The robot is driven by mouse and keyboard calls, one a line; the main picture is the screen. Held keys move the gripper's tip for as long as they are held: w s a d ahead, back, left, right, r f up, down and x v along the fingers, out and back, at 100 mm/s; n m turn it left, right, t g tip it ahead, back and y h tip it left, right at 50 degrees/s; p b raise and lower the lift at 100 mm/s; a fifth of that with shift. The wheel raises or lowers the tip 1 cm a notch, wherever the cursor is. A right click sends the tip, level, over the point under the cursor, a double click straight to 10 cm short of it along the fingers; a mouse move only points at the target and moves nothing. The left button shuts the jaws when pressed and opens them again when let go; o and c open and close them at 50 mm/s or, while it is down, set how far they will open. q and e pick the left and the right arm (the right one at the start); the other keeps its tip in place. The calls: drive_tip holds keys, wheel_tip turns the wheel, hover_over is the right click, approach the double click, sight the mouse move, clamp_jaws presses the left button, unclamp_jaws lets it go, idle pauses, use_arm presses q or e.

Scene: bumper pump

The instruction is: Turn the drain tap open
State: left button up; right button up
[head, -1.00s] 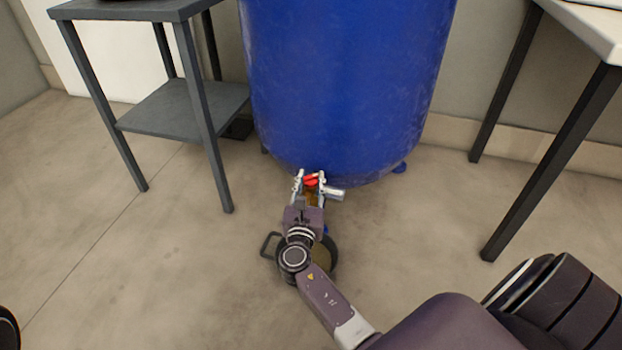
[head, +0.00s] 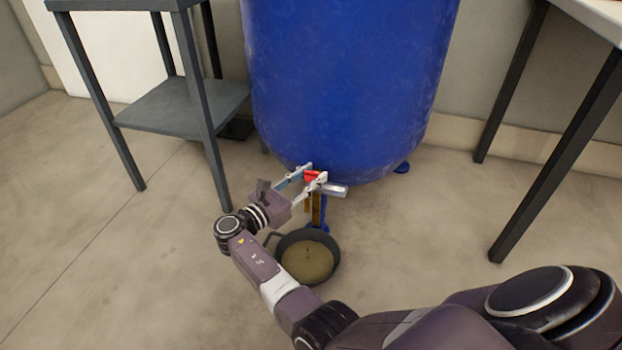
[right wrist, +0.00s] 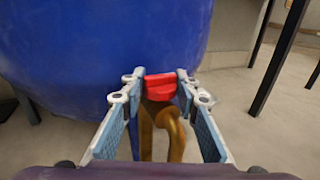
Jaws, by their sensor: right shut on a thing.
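The red tap handle (head: 311,176) is low on the front of the blue tank (head: 345,80). A brass-coloured pipe (right wrist: 173,138) curves down below the handle in the right wrist view. My right gripper (head: 314,174) is shut on the red handle, with one finger on each side of it. The handle also shows between the fingertips in the right wrist view (right wrist: 160,88). I cannot tell how far the handle is turned. My left gripper is not in view.
A dark pan (head: 337,272) with brownish contents stands on the floor below the pipe. A grey shelf stand (head: 175,108) is left of the tank. A table with dark legs (head: 555,150) is at the right.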

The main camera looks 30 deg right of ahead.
sight(311, 172)
idle(0.4)
drive_tip(key=o, duration=1.2)
drive_tip(key=shift+c, duration=0.2)
wheel_tip(311, 172, up, 10)
